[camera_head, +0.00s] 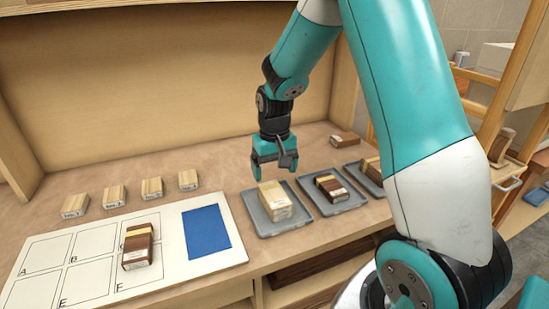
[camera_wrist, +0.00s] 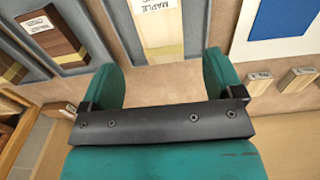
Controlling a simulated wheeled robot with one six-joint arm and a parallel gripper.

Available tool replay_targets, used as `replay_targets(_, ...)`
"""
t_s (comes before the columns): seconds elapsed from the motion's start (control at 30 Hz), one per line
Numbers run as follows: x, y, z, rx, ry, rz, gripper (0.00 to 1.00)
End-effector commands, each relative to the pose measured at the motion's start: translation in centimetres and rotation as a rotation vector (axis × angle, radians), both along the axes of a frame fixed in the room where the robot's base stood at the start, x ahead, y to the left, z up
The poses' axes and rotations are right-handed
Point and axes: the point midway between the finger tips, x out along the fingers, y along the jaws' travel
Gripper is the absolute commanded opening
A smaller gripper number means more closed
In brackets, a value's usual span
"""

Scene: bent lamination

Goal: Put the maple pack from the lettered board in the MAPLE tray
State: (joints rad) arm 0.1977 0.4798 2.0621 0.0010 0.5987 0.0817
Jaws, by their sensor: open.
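A pale pack (camera_head: 275,202) with a light top lies in the leftmost grey tray (camera_head: 262,224). In the wrist view, a white label reading MAPLE shows on this pale pack (camera_wrist: 160,38), which is cut off at the top edge. My gripper (camera_head: 273,168) is open and empty, above the table just behind that tray and pack. Its spread fingers also show in the wrist view (camera_wrist: 163,78), with bare table between them. On the lettered board (camera_head: 178,258), a dark brown pack with a light stripe (camera_head: 138,252) covers part of the C and F squares.
A blue patch (camera_head: 206,231) lies at the board's right end. Several small pale blocks (camera_head: 115,196) stand behind the board. The middle tray (camera_head: 339,207) holds a brown striped pack (camera_head: 330,187). Another tray (camera_head: 370,187) is partly behind my arm. A brown block (camera_head: 344,139) lies farther back.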

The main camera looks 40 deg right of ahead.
Motion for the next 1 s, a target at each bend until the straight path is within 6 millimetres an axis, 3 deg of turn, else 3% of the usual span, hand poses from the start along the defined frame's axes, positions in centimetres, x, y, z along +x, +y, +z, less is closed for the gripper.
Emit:
replay_targets(0.1, 0.1, 0.0, 2.3, -0.001, -0.005, 0.000, 0.86)
replay_targets(0.3, 0.0, 0.3, 4.5, 0.002, -0.003, 0.007, 0.86)
replay_targets(0.37, -0.4, 1.4, 5.3, 0.012, -0.012, 0.038, 0.86)
replay_targets(0.43, -1.6, 4.1, 6.8, 0.039, -0.033, 0.117, 0.86)
replay_targets(0.57, -6.5, 11.7, 9.9, 0.128, -0.085, 0.363, 0.86)
replay_targets(0.6, -8.6, 14.0, 10.7, 0.160, -0.101, 0.447, 0.86)
replay_targets(0.7, -14.1, 18.4, 12.2, 0.234, -0.131, 0.637, 0.86)
replay_targets(0.83, -19.6, 21.4, 13.0, 0.306, -0.154, 0.810, 0.86)
replay_targets(0.9, -21.3, 22.1, 13.1, 0.328, -0.159, 0.862, 0.86)
replay_targets(1.0, -22.3, 22.5, 13.2, 0.341, -0.162, 0.892, 0.86)
